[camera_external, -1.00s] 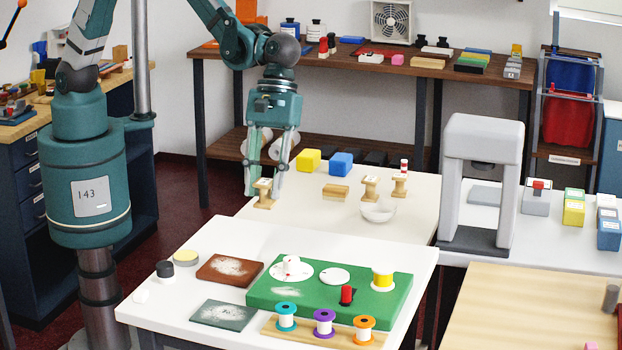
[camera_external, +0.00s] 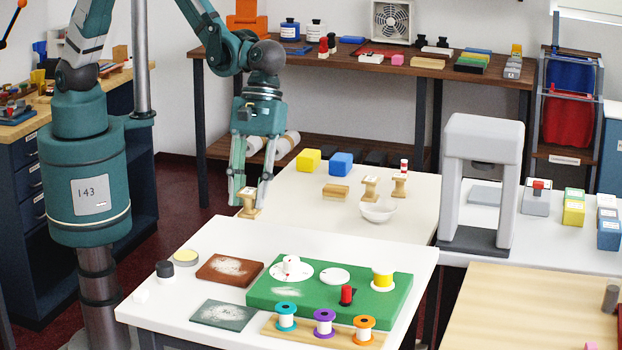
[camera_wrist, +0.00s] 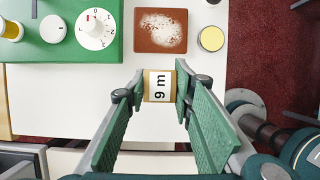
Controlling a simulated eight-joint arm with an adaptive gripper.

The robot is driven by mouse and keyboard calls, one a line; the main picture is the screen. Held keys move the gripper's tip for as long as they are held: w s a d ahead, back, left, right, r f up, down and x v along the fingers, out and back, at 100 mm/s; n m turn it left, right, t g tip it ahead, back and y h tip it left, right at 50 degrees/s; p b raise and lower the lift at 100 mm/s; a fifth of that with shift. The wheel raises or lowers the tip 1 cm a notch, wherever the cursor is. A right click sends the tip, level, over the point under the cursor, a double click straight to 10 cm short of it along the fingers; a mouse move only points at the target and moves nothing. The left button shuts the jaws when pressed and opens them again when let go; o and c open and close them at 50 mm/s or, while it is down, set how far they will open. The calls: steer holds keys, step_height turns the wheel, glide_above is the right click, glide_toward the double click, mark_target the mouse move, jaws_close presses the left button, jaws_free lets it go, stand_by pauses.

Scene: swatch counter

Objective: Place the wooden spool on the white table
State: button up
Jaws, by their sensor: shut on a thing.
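My gripper (camera_external: 248,205) is shut on a wooden spool (camera_external: 249,203) and holds it upright in the air, near the gap between the front white table (camera_external: 225,235) and the cream table behind it. In the wrist view the spool (camera_wrist: 159,85) sits between my two green fingers, with a white label reading "9 m" on top. The white table also shows in the wrist view (camera_wrist: 60,100) beneath the spool. Two more wooden spools (camera_external: 370,188) (camera_external: 399,186) stand on the cream table.
The white table bears a green board (camera_external: 262,290), a brown slab (camera_external: 230,270), a dark slate (camera_external: 223,315), a black-lidded jar (camera_external: 165,272) and a yellow-topped tin (camera_external: 186,257). Its far strip is bare.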

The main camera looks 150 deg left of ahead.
mark_target(250, 214)
steer(key=shift+f, duration=2.35)
steer(key=shift+f, duration=0.1)
steer(key=shift+f, duration=1.75)
steer(key=shift+f+b, duration=0.1)
steer(key=shift+b, duration=0.3)
steer(key=o, duration=0.4)
steer(key=shift+f, duration=0.1)
steer(key=o, duration=0.5)
steer(key=shift+r, duration=0.2)
